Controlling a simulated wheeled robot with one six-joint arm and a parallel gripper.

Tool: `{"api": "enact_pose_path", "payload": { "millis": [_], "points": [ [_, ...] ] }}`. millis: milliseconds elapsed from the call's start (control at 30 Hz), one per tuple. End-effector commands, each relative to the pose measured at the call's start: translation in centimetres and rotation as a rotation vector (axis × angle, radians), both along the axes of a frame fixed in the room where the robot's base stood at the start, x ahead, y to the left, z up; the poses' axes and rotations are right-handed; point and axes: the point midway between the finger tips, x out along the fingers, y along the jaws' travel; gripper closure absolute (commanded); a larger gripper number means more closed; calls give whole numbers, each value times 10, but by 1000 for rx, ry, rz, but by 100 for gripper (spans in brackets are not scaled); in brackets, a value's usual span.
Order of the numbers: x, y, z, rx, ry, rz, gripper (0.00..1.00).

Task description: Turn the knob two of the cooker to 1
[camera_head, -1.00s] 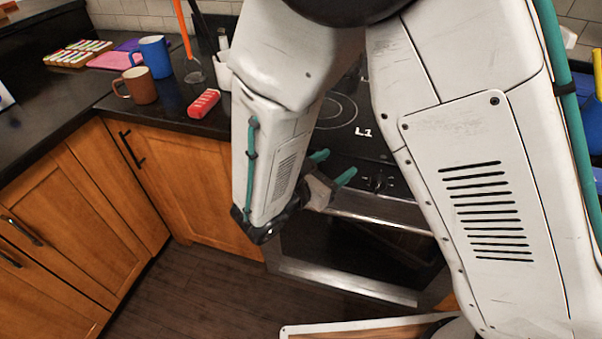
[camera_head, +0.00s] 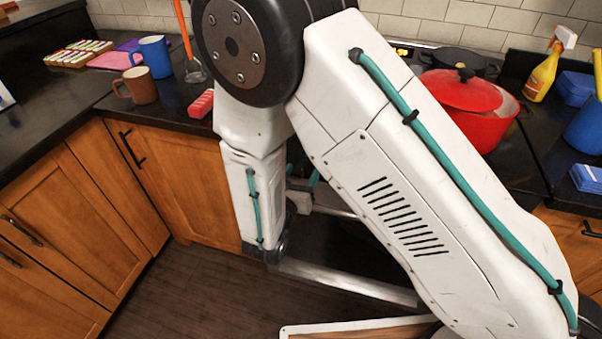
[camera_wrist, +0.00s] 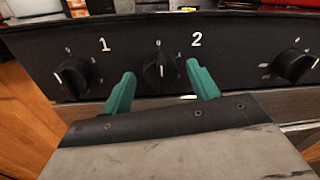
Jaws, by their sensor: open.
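In the wrist view, a dark round knob (camera_wrist: 160,71) sits on the cooker's black front panel, with a white 2 printed at its upper right. Its pointer line faces about straight up, towards a small mark. My gripper (camera_wrist: 161,82) is open, with one teal finger on each side of this knob; I cannot tell whether they touch it. In the head view my gripper (camera_head: 301,175) is at the front of the cooker (camera_head: 345,282), mostly behind my arm, and the knobs are hidden there.
Another knob (camera_wrist: 75,76) is left of the fingers, near a printed 1, and a third knob (camera_wrist: 293,66) is to the right. A red pot (camera_head: 462,92) and a dark pan (camera_head: 458,60) stand on the cooktop. A red item (camera_head: 202,104) lies on the left counter.

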Motion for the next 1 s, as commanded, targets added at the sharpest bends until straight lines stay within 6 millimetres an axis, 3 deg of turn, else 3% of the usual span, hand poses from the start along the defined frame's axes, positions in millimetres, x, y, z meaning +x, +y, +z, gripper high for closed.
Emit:
{"api": "enact_pose_path", "payload": {
  "millis": [267,433,467,1000],
  "points": [
    [2,-1,0,0,0,0,40],
    [2,-1,0,0,0,0,82],
    [2,-1,0,0,1,0,84],
    [2,-2,1,130,-47,-2,84]
  ]
}}
